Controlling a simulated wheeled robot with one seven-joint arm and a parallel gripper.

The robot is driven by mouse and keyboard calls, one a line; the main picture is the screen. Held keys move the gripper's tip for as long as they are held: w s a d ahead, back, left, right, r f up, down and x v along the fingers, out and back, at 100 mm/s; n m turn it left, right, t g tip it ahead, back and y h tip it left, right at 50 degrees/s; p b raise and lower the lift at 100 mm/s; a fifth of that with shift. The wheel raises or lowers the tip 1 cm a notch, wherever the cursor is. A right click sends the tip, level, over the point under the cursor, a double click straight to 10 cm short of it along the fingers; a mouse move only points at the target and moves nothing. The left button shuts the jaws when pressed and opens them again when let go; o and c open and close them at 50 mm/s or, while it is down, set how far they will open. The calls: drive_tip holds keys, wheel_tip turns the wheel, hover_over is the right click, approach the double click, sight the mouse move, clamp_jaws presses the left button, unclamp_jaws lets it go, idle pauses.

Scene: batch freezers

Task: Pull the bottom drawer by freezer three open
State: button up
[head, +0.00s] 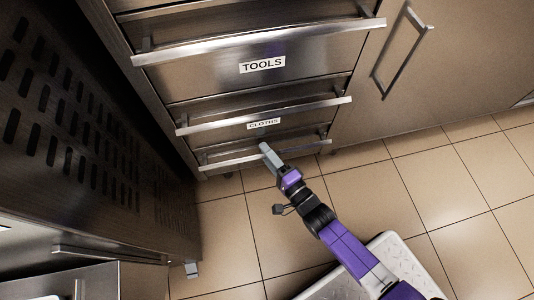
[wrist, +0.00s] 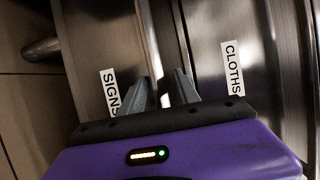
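The bottom drawer is the lowest in a steel stack in the head view. Its bar handle (head: 226,161) runs across its front, and the drawer looks closed. Its label, SIGNS (wrist: 109,91), shows in the wrist view but not in the head view. My gripper (head: 265,146) is at the middle of this handle.
The CLOTHS drawer (head: 215,120) is directly above, and the TOOLS drawer (head: 205,80) above that; both are closed. A perforated dark steel unit (head: 80,130) stands close on the left. A cupboard door with a handle (head: 388,80) is on the right. The tiled floor (head: 235,235) in front is clear.

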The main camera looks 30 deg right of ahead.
clamp_jaws()
idle(1.2)
